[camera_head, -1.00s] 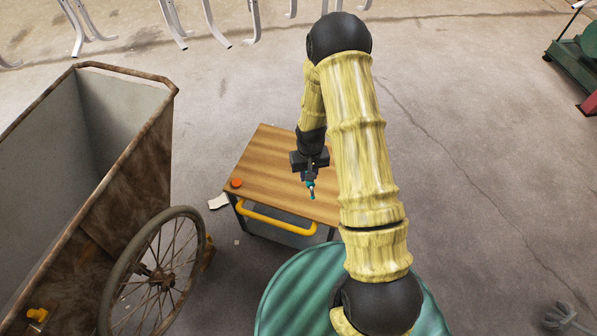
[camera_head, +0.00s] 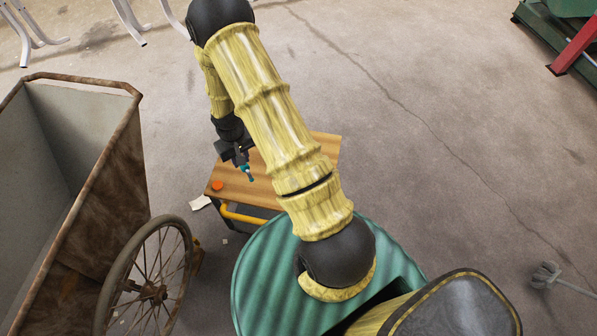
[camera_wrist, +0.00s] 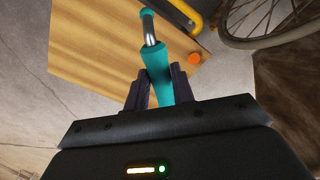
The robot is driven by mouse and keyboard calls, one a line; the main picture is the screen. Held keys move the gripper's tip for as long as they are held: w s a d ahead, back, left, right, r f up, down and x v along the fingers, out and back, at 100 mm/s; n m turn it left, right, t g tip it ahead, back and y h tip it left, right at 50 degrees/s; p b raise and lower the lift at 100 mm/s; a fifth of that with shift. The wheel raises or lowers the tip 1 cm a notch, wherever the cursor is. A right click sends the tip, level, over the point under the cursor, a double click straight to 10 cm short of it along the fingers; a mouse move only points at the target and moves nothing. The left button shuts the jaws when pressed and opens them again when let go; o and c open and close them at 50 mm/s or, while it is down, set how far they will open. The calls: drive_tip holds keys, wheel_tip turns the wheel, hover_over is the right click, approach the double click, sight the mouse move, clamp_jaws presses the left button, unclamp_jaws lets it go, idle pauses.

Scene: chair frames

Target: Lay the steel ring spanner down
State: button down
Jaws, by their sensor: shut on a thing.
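My gripper (camera_head: 238,158) is shut on a teal-handled tool (camera_head: 249,176). In the wrist view the tool (camera_wrist: 158,58) has a teal handle between the fingers, a short steel shaft and a teal tip. No ring shape shows on it, and I cannot confirm that it is a ring spanner. The tool points away from the gripper, over the wooden top (camera_head: 233,190) of a small cabinet. That top (camera_wrist: 90,45) also fills much of the wrist view. I cannot tell whether the tool touches the wood.
An orange disc (camera_head: 217,186) lies near the top's left corner. A yellow handle (camera_head: 240,216) runs along the cabinet's front. A rusty cart (camera_head: 105,190) with a spoked wheel (camera_head: 150,290) stands at left. A corrugated green round surface (camera_head: 258,272) is in front.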

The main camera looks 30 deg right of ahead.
drive_tip(key=shift+s, duration=0.1)
drive_tip(key=shift+f, duration=0.15)
drive_tip(key=s+d+f+n+b, duration=0.1)
drive_tip(key=s+d+f+b, duration=0.2)
drive_tip(key=d+f+b, duration=0.5)
drive_tip(key=s+d+f+n+b, duration=0.2)
drive_tip(key=s+d+f+b, duration=0.2)
drive_tip(key=d+f+b, duration=0.5)
drive_tip(key=d+b, duration=0.1)
drive_tip(key=b, duration=0.7)
drive_tip(key=shift+s+d+f, duration=0.15)
drive_tip(key=shift+s+d, duration=0.05)
drive_tip(key=shift+d, duration=0.1)
drive_tip(key=shift+f+b, duration=1.5)
drive_tip(key=shift+f, duration=1.1)
drive_tip(key=shift+p, duration=0.5)
